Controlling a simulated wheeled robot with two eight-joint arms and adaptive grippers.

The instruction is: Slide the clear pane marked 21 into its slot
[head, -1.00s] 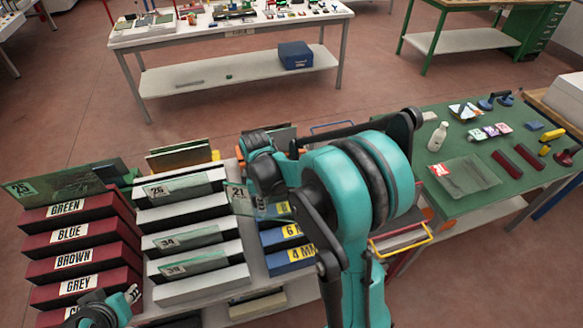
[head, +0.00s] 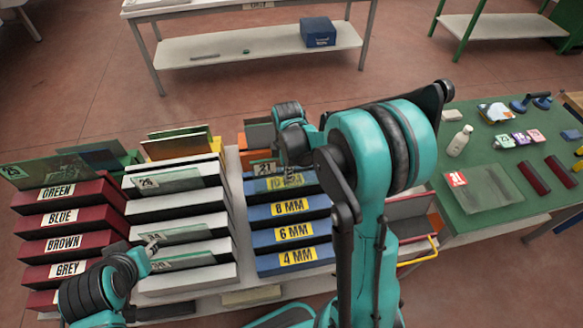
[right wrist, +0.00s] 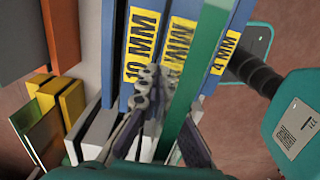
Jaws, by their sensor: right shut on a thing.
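The clear pane marked 21 (head: 263,168) is held by my right gripper (head: 291,180). In the head view it overlaps the top of the blue rack, at the 10 MM label (head: 286,184); I cannot tell whether it touches the rack. In the right wrist view a green strip, apparently this pane (right wrist: 204,65), runs up from between the fingers, in front of the blue slot fronts. The blue rack (head: 322,228) has slots labelled 10, 8, 6 and 4 MM. My left gripper (head: 152,244) is at the white rack, by a lower pane; its jaw state is unclear.
The white rack (head: 190,283) holds several clear panes. The red rack (head: 65,222) with colour labels stands left, with pane 25 (head: 45,170) on top. The green table (head: 470,225) at right carries a bottle (head: 461,140) and small tools.

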